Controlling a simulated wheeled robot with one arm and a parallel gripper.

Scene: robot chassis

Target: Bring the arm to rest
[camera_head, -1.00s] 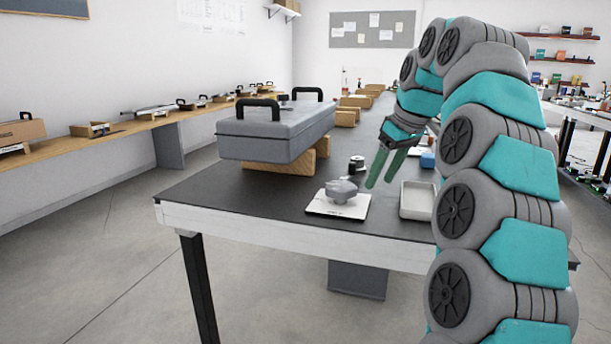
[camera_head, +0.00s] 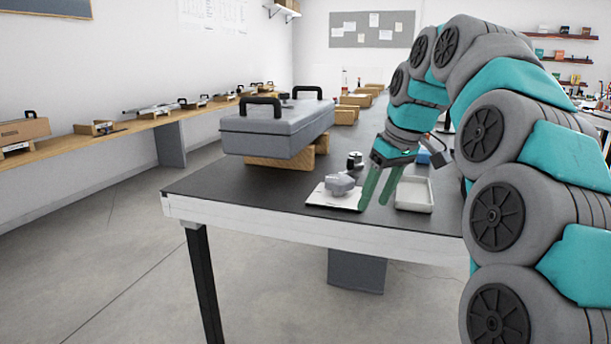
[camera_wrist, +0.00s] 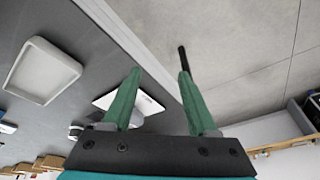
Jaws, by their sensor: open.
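My gripper (camera_head: 378,205) is open, with two green fingers pointing down near the table's front edge, between the white plate and the shallow tray in the head view. No object shows between the fingers (camera_wrist: 160,92) in the wrist view. My teal and grey arm arches up from the right side of the head view and bends down to the gripper. A grey lumpy part (camera_head: 340,185) sits on the flat white plate (camera_head: 322,199), just left of the fingers. In the wrist view the plate (camera_wrist: 150,105) is partly hidden behind the left finger.
A dark-topped table (camera_head: 230,193) carries a large grey case (camera_head: 280,128) on wooden blocks (camera_head: 285,160). A shallow white tray (camera_head: 414,207) lies right of the gripper, and a small black item (camera_head: 355,160) stands behind. Open floor lies in front of the table.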

